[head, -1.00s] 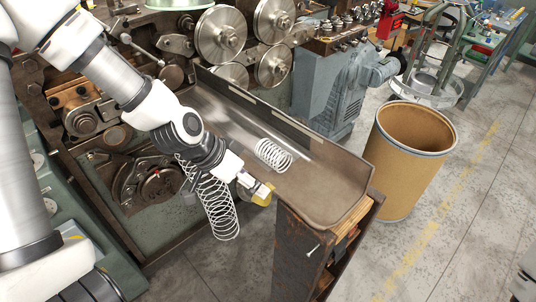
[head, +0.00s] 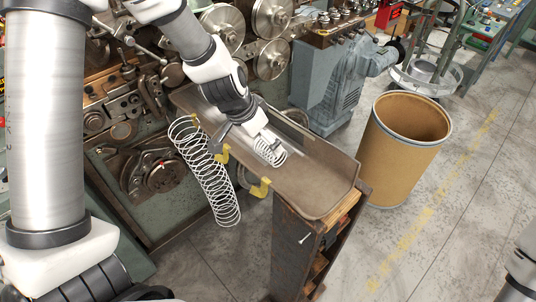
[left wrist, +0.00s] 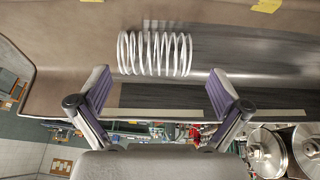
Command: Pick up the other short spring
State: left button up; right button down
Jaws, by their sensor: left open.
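The short spring (head: 269,152) is a white wire coil lying in the brown metal tray (head: 315,186). In the left wrist view the spring (left wrist: 154,54) lies across the picture, just beyond the fingertips. My left gripper (head: 262,143) is above the tray at the spring and partly hides it in the head view. In the left wrist view my left gripper (left wrist: 158,90) has its two fingers wide apart, with nothing between them. My right gripper is not in view.
The coiling machine (head: 110,130) stands behind. A brown drum (head: 400,150) stands on the floor to the right. A raised wall edges the tray's far side.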

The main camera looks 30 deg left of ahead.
aim_at(267, 146)
pick_arm(q)
jog(key=b+x, duration=0.2)
jog(key=x, duration=0.1)
jog(key=b+x, duration=0.1)
jog(key=shift+s+d+f+b, duration=0.2)
jog(key=shift+d+f+b, duration=0.1)
jog(key=shift+d, duration=0.15)
jog(key=shift+w, duration=0.2)
jog(key=shift+a, duration=0.25)
jog(key=shift+c, duration=0.4)
jog(key=shift+s+r, duration=0.15)
jog(key=shift+s, duration=0.05)
jog(key=c, duration=1)
jog(key=shift+o, duration=0.2)
jog(key=shift+w+d, duration=0.1)
jog(key=shift+d, duration=0.05)
